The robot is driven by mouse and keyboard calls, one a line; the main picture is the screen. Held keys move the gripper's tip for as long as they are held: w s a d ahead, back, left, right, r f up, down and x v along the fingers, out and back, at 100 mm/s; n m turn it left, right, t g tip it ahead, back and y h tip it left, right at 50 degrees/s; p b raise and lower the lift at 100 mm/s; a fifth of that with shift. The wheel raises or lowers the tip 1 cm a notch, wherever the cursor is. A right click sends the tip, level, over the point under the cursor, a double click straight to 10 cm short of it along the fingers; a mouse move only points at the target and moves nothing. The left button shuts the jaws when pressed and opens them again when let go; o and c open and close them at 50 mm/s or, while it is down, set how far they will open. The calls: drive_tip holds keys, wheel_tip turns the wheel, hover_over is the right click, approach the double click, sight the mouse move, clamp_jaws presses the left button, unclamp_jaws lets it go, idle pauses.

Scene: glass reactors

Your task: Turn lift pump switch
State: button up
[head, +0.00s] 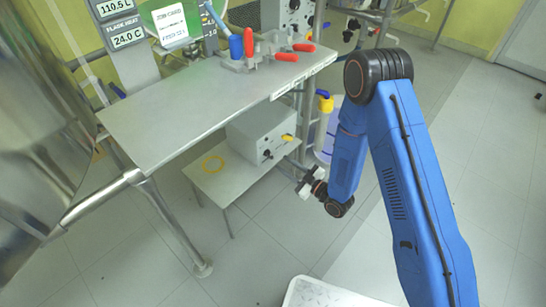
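My gripper (307,188) is at the end of my blue arm, low and right of centre, in front of a light grey control box (251,134). The box stands on a small low table, and its front face has dark knobs (267,154) and a yellow fitting (287,138). The gripper appears apart from the box. The fingers are too small to tell open from shut. Another grey panel with knobs (293,14) is at the top. No label for the lift pump switch is readable, so I cannot tell which knob it is.
A grey bench (165,120) with metal tube legs overhangs the low table (228,182). Red-handled valves (286,57) and a blue cylinder (236,47) are on the bench. A clear vessel (326,125) stands behind my arm. The floor at lower centre is free, beside a white tray (290,296).

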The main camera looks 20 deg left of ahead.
sight(271, 155)
drive_tip(key=x, duration=0.7)
drive_tip(key=shift+a, duration=0.15)
clamp_jaws()
